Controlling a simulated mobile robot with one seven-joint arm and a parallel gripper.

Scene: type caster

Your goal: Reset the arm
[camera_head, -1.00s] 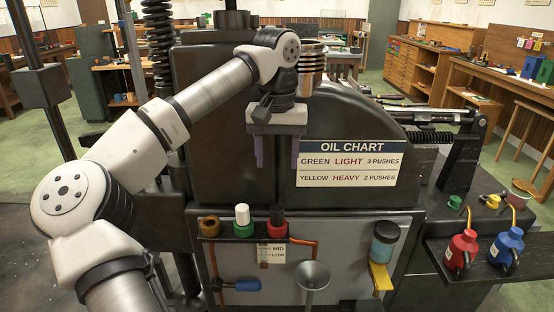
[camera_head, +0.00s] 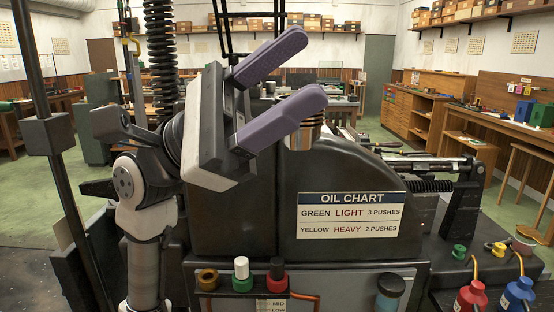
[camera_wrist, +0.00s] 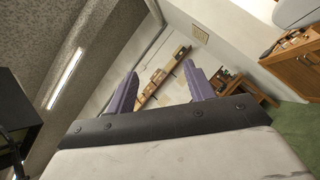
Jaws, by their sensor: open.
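My gripper (camera_head: 295,84) is raised in front of the upper part of the dark machine in the head view, its two purple fingers spread apart and pointing up and to the right. Nothing is between them. My arm stands folded at the left of the machine. In the wrist view my gripper (camera_wrist: 160,84) also shows open and empty, with the wall, ceiling and furniture of the room beyond it.
The dark machine (camera_head: 345,170) carries an oil chart (camera_head: 349,215). A red oil can (camera_head: 472,297) and a blue oil can (camera_head: 517,293) stand at the lower right. A dark post (camera_head: 45,130) rises at the left. Workbenches line the right wall.

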